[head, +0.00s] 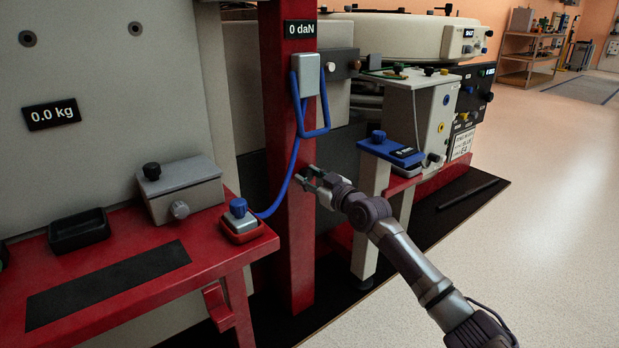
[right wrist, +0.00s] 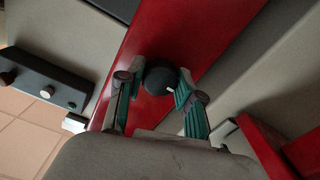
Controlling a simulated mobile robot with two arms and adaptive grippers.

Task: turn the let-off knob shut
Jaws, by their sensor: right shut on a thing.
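A round black knob (right wrist: 158,80) with a small white mark sits on the face of the red post (right wrist: 165,30) in the right wrist view. My right gripper (right wrist: 154,86) has its green-sided fingers on either side of the knob and is shut on it. In the head view my right gripper (head: 308,178) reaches the red post (head: 297,235) at mid height, and the knob cannot be made out there. No label shows by the knob. My left gripper is in neither view.
A "0 daN" display (head: 300,29) and a grey box (head: 307,75) with a blue loop are above on the post. A blue knob (head: 238,207) stands on the red bench (head: 130,235) at left. A small stand with a blue top (head: 393,152) is close right of my gripper.

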